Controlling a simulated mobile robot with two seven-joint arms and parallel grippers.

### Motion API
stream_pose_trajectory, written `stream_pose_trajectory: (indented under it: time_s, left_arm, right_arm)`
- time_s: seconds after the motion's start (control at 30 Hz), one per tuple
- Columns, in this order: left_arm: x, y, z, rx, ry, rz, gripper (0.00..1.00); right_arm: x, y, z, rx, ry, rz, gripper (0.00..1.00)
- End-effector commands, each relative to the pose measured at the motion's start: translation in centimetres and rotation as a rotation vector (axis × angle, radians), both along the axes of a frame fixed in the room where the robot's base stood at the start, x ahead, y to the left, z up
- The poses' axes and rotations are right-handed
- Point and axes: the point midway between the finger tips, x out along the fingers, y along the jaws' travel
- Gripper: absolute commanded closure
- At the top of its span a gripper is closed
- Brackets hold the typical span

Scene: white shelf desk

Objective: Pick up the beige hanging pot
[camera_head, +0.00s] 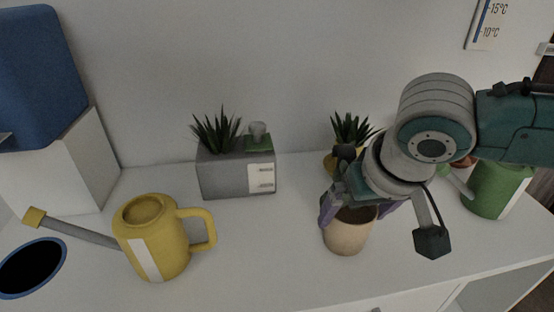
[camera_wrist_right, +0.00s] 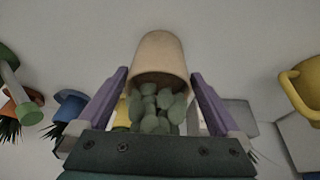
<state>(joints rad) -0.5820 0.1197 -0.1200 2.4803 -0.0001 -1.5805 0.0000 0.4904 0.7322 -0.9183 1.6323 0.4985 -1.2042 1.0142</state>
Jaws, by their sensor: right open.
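The beige hanging pot (camera_head: 346,236) stands upright on the white desk, right of centre in the head view. In the right wrist view the pot (camera_wrist_right: 160,55) shows with rounded grey-green leaves (camera_wrist_right: 155,108) at its mouth. My right gripper (camera_head: 355,207) is over the pot, with purple fingers spread to either side of its rim. In the right wrist view the right gripper (camera_wrist_right: 158,76) has its fingertips flanking the pot, with small gaps visible. My arm hides part of the pot's top in the head view. My left gripper is not in view.
A yellow watering can (camera_head: 152,240) and a grey planter (camera_head: 222,176) stand to the left. A yellow pot with a spiky plant (camera_head: 350,130) is behind the gripper. A green watering can (camera_head: 497,190) stands at right. The desk (camera_head: 270,255) is clear left of the beige pot.

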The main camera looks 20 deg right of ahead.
Motion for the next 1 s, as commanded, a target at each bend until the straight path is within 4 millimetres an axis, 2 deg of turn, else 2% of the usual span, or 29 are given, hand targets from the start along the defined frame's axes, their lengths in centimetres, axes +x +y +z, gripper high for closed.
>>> stream_pose_trajectory:
  time_s: [0.3,0.6,1.0]
  left_arm:
    - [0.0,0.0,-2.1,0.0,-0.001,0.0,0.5]
    - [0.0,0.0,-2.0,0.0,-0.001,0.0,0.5]
    - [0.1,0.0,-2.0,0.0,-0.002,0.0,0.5]
  right_arm:
    - [1.5,-0.5,-4.5,0.0,0.001,0.001,0.0]
    - [1.7,-0.5,-4.8,-0.001,0.0,0.002,0.0]
    - [1.7,-0.5,-4.8,-0.001,0.001,0.002,0.44]
